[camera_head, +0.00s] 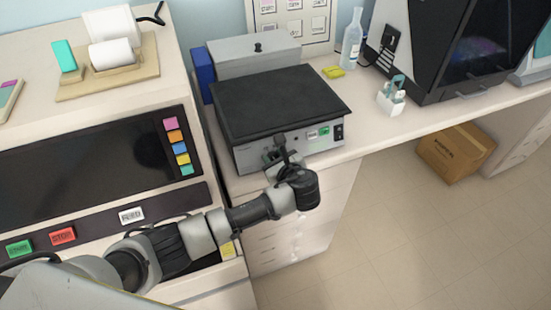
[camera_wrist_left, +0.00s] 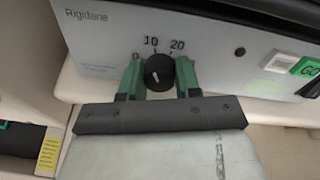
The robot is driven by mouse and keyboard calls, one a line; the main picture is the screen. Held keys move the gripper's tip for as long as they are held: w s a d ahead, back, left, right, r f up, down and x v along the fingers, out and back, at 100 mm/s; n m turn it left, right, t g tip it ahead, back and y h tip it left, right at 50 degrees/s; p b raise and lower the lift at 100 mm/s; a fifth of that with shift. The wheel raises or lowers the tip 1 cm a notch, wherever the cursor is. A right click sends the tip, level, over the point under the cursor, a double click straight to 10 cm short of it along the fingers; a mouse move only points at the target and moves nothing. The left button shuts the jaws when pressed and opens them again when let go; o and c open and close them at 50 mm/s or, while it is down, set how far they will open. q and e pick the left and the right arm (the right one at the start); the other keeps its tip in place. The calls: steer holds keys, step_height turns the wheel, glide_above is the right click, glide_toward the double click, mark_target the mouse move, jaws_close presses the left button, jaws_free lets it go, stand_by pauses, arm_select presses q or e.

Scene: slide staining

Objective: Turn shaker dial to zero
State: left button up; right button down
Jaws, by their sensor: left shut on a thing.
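The shaker (camera_head: 280,98) is a grey box with a flat black top, standing on the bench beside the large machine. Its front panel (camera_wrist_left: 110,40) reads "Rigidane" in the left wrist view. The black round dial (camera_wrist_left: 160,72) is on that panel, below the printed numbers 10 and 20. A short white mark on the dial appears to point down and to the left. My left gripper (camera_head: 279,153) is at the shaker's front; its green fingers (camera_wrist_left: 159,80) are shut on the dial from both sides. In the head view the gripper hides the dial. My right gripper is not in view.
A green GO button (camera_wrist_left: 306,68) and a black switch (camera_head: 339,132) are right of the dial. The machine with a dark screen (camera_head: 85,160) is close on the left. A bottle (camera_head: 351,42) and a white holder (camera_head: 391,98) stand farther right. A cardboard box (camera_head: 456,152) is on the floor.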

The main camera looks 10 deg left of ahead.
arm_select(q)
steer(key=shift+n+p, duration=0.35)
steer(key=shift+n, duration=1.95)
steer(key=n, duration=0.5)
steer(key=shift+n, duration=0.3)
steer(key=o, duration=0.9)
steer(key=shift+a, duration=0.1)
steer(key=shift+o, duration=0.2)
steer(key=shift+s, duration=0.1)
steer(key=b+v, duration=0.1)
steer(key=v, duration=0.9)
steer(key=shift+s+r, duration=0.3)
